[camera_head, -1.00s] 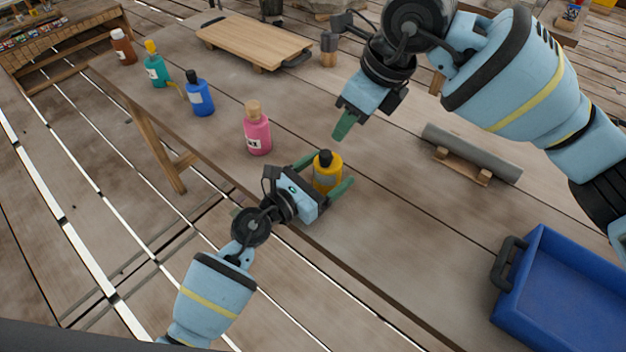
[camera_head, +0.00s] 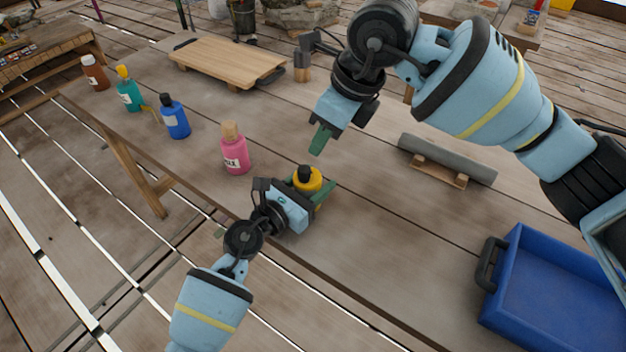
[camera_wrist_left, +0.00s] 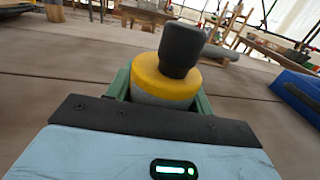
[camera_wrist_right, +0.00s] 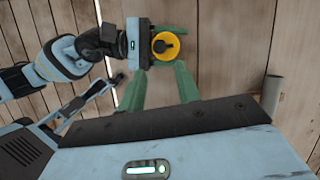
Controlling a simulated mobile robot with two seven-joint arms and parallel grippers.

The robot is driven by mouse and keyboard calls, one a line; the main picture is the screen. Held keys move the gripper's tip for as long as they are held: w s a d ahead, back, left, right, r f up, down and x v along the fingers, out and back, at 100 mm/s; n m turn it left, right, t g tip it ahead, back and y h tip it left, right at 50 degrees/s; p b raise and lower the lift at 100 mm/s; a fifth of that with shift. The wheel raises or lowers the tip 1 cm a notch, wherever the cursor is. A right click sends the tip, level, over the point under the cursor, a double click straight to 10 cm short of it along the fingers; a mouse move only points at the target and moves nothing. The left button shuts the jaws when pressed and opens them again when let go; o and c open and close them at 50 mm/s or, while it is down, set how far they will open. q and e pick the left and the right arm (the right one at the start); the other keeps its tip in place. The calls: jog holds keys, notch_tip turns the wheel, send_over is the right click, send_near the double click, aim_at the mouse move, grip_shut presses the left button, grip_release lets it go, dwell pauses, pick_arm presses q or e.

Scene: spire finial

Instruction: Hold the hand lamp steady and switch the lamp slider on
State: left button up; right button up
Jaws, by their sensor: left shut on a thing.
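A squat thing with a yellow top, a grey body and a black knob (camera_head: 308,183) stands upright near the table's front edge. I take it for the hand lamp; no slider can be made out. It also shows in the left wrist view (camera_wrist_left: 152,80) and from above in the right wrist view (camera_wrist_right: 159,55). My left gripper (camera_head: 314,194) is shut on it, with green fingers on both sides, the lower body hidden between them. My right gripper (camera_head: 319,141) hangs above and behind it, apart from it. In the right wrist view its fingers (camera_wrist_right: 160,86) are spread and empty.
A pink bottle (camera_head: 235,153) stands close on the left, with blue (camera_head: 176,120), teal (camera_head: 130,95) and brown bottles (camera_head: 95,75) beyond. A grey cylinder (camera_head: 450,158) lies on a wooden cradle. A blue tray (camera_head: 514,236) is at right, a wooden board (camera_head: 229,62) at back.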

jog(key=shift+s+a, duration=0.1)
jog(key=shift+s, duration=0.15)
jog(key=c, duration=0.5)
jog(key=s+m, duration=0.2)
jog(key=s+a+m+t+h, duration=0.1)
jog(key=s+m, duration=0.1)
jog(key=m, duration=0.1)
jog(key=s+m+h, duration=0.1)
jog(key=s+m, duration=0.1)
jog(key=shift+s+a+t, duration=0.15)
jog(key=shift+s+t, duration=0.15)
jog(key=shift+t, duration=0.1)
grip_shut()
jog(key=shift+s+r+m+t+h, duration=0.2)
jog(key=shift+s+m+t+h, duration=0.2)
jog(key=shift+s+m, duration=0.95)
jog(key=shift+w+m, duration=0.25)
jog(key=shift+w, duration=0.05)
